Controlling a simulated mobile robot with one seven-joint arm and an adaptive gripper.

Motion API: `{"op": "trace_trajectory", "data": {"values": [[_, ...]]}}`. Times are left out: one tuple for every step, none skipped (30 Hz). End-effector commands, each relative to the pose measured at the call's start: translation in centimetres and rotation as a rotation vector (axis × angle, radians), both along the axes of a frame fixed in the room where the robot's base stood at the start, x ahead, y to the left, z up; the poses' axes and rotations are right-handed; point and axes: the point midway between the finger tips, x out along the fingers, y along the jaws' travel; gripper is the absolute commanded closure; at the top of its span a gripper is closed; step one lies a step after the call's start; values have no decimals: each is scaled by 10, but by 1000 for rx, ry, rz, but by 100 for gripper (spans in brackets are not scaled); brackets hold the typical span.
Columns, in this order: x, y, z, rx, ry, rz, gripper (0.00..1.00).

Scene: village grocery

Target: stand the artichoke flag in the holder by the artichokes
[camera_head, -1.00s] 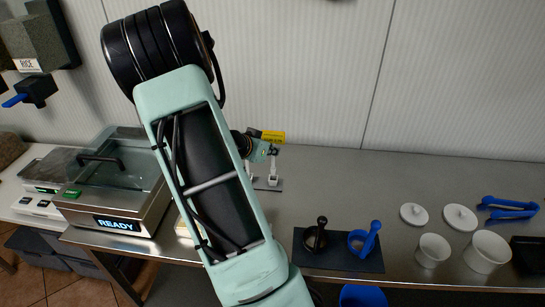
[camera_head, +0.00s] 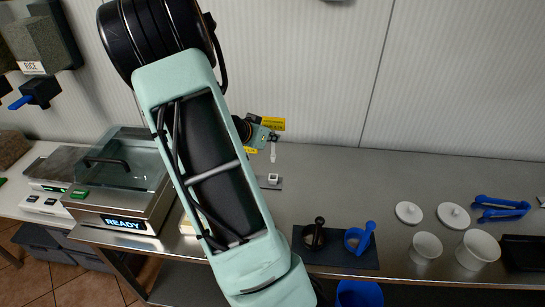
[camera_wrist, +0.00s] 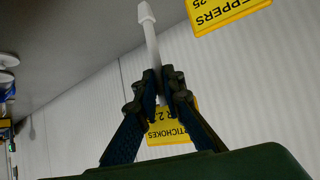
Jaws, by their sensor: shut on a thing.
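My gripper (camera_head: 272,137) is shut on the white stem of the artichoke flag (camera_head: 272,124), above the counter near the back wall. In the wrist view, my gripper (camera_wrist: 163,82) grips the stem, and the yellow card (camera_wrist: 175,130) behind the fingers shows part of "ARTICHOKES". The stem's white foot (camera_wrist: 146,12) is free. In the head view the stem hangs roughly upright, clear above a small white socket (camera_head: 273,178) on a grey plate. A second yellow flag (camera_wrist: 230,10) reads "PEPPERS"; only a sliver (camera_head: 250,150) shows in the head view. No artichokes are visible.
A machine with a "READY" display (camera_head: 123,223) stands left. A dark mat (camera_head: 335,248) with a black and a blue tool lies in front, right of my arm. White pots (camera_head: 478,249), lids and blue tongs (camera_head: 500,207) are at right. The back middle counter is clear.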

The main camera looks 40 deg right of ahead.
Motion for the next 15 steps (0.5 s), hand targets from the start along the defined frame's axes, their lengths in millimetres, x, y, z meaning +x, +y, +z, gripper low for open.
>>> {"op": "trace_trajectory", "data": {"values": [[0, 0, 4, 0, -2, 0, 100], [0, 0, 5, -1, -2, 1, 100], [0, 0, 6, -1, -2, 0, 100], [0, 0, 7, 0, -1, 0, 100], [0, 0, 7, 0, -1, 0, 100], [0, 0, 7, 0, -1, -1, 100], [0, 0, 7, 0, 0, 0, 100], [0, 0, 7, 0, 0, 0, 100], [0, 0, 7, 0, 0, 0, 100], [0, 0, 7, 0, 0, 0, 100], [0, 0, 7, 0, 0, 0, 100], [0, 0, 7, 0, 0, 0, 100], [0, 0, 7, 0, 0, 0, 100], [-1, 1, 7, 0, 0, 0, 100], [-2, 3, 7, 0, 1, 1, 100]]}}
